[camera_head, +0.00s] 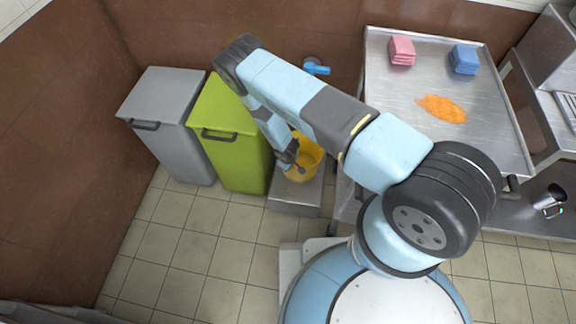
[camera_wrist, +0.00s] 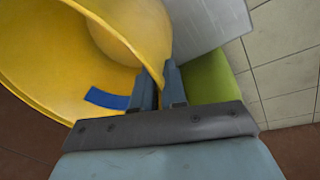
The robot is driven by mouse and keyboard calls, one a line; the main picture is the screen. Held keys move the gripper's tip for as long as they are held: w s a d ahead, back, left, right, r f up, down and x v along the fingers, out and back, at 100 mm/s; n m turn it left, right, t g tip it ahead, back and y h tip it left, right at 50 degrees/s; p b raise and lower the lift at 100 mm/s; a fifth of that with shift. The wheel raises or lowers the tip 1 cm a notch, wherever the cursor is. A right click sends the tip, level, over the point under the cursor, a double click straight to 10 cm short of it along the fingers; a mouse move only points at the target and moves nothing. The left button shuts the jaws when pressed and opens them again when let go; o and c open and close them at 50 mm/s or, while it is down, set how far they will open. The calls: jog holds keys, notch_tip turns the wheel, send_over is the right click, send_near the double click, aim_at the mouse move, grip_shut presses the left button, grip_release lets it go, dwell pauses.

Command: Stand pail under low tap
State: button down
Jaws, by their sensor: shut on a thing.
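The yellow pail (camera_head: 307,155) is at the low metal plinth (camera_head: 296,197), below the blue tap (camera_head: 316,67) on the brown wall. Whether the pail's bottom touches the plinth is hidden. My gripper (camera_head: 293,167) is shut on the pail's rim at its left side. In the wrist view the pail (camera_wrist: 60,50) fills the upper left, with a blue mark on it, and my gripper's fingers (camera_wrist: 160,85) pinch its wall. The tap's outlet over the pail is hard to make out.
A green bin (camera_head: 230,140) stands close left of the plinth, with a grey bin (camera_head: 170,115) beyond it. A metal table (camera_head: 480,75) at the right holds pink cloths (camera_head: 401,50), blue cloths (camera_head: 464,59) and an orange spill (camera_head: 442,108). Tiled floor in front is clear.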

jog(key=c, duration=1.2)
grip_release()
jog(key=shift+f, duration=0.1)
jog(key=v, duration=1.2)
